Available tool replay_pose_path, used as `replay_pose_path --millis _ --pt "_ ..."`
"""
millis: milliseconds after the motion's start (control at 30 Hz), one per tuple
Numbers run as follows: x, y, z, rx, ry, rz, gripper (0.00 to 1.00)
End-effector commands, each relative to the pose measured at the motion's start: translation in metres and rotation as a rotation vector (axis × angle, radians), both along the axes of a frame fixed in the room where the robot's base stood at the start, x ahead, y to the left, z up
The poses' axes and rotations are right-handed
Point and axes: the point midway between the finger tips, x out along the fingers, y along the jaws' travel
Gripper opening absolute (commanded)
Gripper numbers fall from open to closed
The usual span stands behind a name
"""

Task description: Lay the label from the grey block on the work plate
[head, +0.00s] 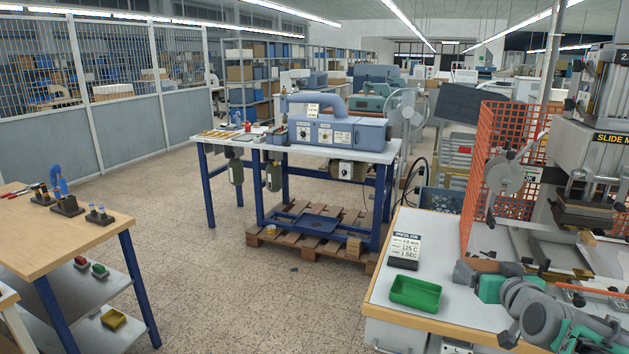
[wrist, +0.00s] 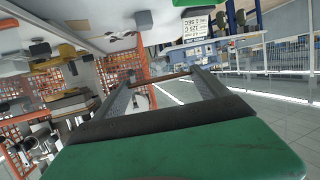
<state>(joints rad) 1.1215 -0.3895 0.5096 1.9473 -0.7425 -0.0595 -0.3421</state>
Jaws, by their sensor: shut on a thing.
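In the wrist view my gripper (wrist: 172,78) reaches out from its green body with two grey fingers. A thin brown strip, which I take for the label (wrist: 174,79), spans between the fingertips, seen almost edge-on. The gripper holds it in the air over the bench side. In the head view my teal and grey arm (head: 540,310) lies low at the right, over the bench near the press.
The right bench carries a green tray (head: 415,293) and a black-and-white sign (head: 405,250). A wooden table (head: 50,235) with tools is at the left.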

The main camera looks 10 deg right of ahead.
Motion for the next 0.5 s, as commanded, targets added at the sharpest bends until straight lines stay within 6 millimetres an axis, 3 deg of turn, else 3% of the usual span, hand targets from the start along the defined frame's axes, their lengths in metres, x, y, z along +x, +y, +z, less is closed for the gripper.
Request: replay_pose_path --millis 167,267,367,500 --pt "0.014 0.048 -0.040 0.002 0.000 0.074 0.47" --pt "0.027 0.090 -0.064 0.004 -0.001 0.142 0.47" --pt "0.040 0.142 -0.090 0.004 0.001 0.232 0.47" --pt "0.052 0.227 -0.122 0.003 0.001 0.391 0.47"
